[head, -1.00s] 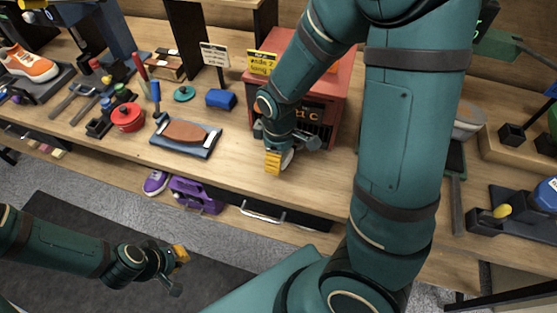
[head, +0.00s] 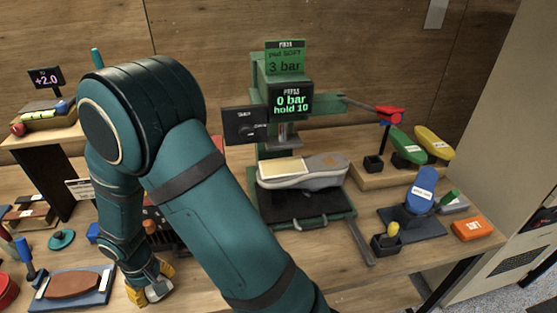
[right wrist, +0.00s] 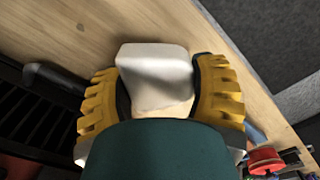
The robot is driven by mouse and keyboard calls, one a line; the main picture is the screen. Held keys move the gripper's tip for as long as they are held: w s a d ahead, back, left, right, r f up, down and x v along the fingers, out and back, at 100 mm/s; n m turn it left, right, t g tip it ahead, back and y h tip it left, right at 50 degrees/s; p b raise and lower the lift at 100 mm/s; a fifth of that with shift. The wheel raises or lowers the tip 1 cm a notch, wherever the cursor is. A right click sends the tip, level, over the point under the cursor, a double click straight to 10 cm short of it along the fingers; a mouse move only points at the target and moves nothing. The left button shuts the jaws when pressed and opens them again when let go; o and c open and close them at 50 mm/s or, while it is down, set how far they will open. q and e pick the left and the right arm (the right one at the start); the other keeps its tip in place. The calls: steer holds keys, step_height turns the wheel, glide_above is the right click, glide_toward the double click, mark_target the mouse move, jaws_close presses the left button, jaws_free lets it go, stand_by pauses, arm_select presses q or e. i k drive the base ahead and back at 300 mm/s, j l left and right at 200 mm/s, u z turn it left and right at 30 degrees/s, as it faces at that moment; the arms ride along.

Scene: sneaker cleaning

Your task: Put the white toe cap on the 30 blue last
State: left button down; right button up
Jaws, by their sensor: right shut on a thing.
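The white toe cap (right wrist: 155,78) sits between the yellow fingers of my right gripper (right wrist: 160,95) in the right wrist view. In the head view, my right gripper (head: 150,286) is low over the table's front left, with part of the white toe cap (head: 158,290) showing at its fingers. The gripper is shut on the cap. The blue last (head: 421,180) stands tilted on a dark stand (head: 412,225) at the right of the table, far from the gripper. Its white label is too small to read. My left gripper is out of view.
A green press (head: 275,140) with a grey-white shoe (head: 300,172) stands between gripper and blue last. Green (head: 406,145) and yellow (head: 434,142) lasts stand behind the blue one. A small black holder (head: 386,245) and an orange box (head: 472,229) flank its stand.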

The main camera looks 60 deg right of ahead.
mark_target(425, 186)
steer(key=k+z, duration=0.1)
steer(key=k, duration=0.6)
steer(key=k+l+z, duration=0.15)
steer(key=k+l, duration=0.45)
steer(key=l, duration=0.2)
steer(key=k+l, duration=0.1)
steer(key=l, duration=0.15)
steer(key=k+l+z, duration=0.1)
steer(key=l, duration=0.6)
steer(key=k+l, duration=0.15)
steer(key=l, duration=0.25)
steer(key=j+z, duration=0.05)
